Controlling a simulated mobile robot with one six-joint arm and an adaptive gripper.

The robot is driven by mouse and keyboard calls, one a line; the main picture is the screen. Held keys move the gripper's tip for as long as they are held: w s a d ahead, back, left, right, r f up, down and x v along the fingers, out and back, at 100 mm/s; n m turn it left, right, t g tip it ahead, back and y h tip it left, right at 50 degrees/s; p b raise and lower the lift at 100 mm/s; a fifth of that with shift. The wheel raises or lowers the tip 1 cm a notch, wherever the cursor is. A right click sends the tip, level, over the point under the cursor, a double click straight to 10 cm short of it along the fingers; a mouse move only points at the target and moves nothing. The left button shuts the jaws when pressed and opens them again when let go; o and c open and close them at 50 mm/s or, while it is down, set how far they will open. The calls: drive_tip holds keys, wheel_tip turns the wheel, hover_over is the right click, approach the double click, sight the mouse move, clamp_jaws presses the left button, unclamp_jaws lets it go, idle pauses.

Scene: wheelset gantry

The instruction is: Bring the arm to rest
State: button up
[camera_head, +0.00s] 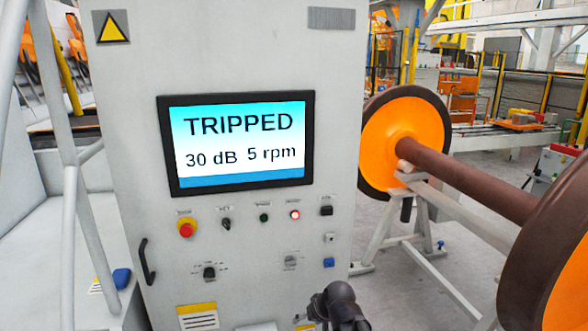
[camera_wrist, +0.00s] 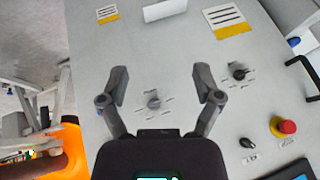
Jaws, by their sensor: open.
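My gripper (camera_wrist: 160,82) is open and empty in the wrist view, its two fingers spread in front of the grey control cabinet face. A grey rotary knob (camera_wrist: 152,99) shows between the fingers, with no finger seen touching it. In the head view a dark part of my arm (camera_head: 340,305) shows at the bottom edge, in front of the cabinet's lower right. The fingertips cannot be made out clearly there. The cabinet (camera_head: 230,60) carries a screen (camera_head: 240,140) reading "TRIPPED", "30 dB 5 rpm".
A red emergency button (camera_head: 186,228), a lit red lamp (camera_head: 295,215) and a black knob (camera_head: 209,272) sit below the screen. A black handle (camera_head: 147,262) projects at left. An orange-faced wheelset (camera_head: 405,135) on a white stand (camera_head: 425,235) stands at right.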

drive_tip(key=s+d+f+m+g+h, duration=0.2)
drive_tip(key=s+d+g+h, duration=0.2)
drive_tip(key=s+d, duration=0.5)
drive_tip(key=d, duration=0.4)
drive_tip(key=shift+s+f, duration=0.3)
drive_tip(key=shift+f, duration=0.05)
idle(1.2)
